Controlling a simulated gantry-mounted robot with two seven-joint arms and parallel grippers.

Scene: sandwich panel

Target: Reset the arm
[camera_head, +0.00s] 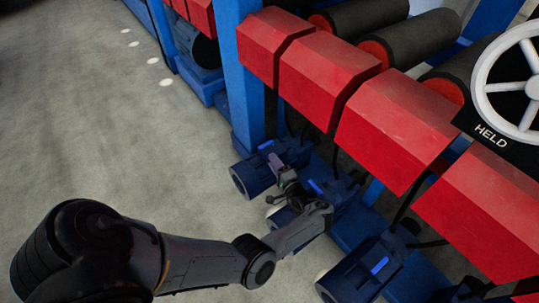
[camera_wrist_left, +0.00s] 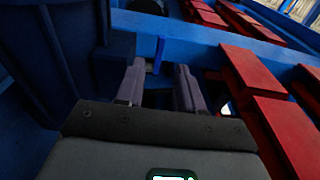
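My left arm comes in from the lower left of the head view. Its gripper (camera_head: 280,172) is over the row of blue motors, by the motor (camera_head: 250,178) nearest the blue post. In the left wrist view the two grey-purple fingers of the left gripper (camera_wrist_left: 158,88) stand apart, with a gap between them and nothing clearly held. A blue upright part (camera_wrist_left: 158,55) shows beyond the gap; I cannot tell whether the fingers touch it. I cannot make out my right gripper in either view.
Red angular covers (camera_head: 395,128) run above the motors, with dark rollers (camera_head: 365,15) behind. A white handwheel (camera_head: 510,85) with a "HELD" label is at the upper right. Another blue motor (camera_head: 360,270) is at the lower middle. Bare concrete floor (camera_head: 110,140) lies to the left.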

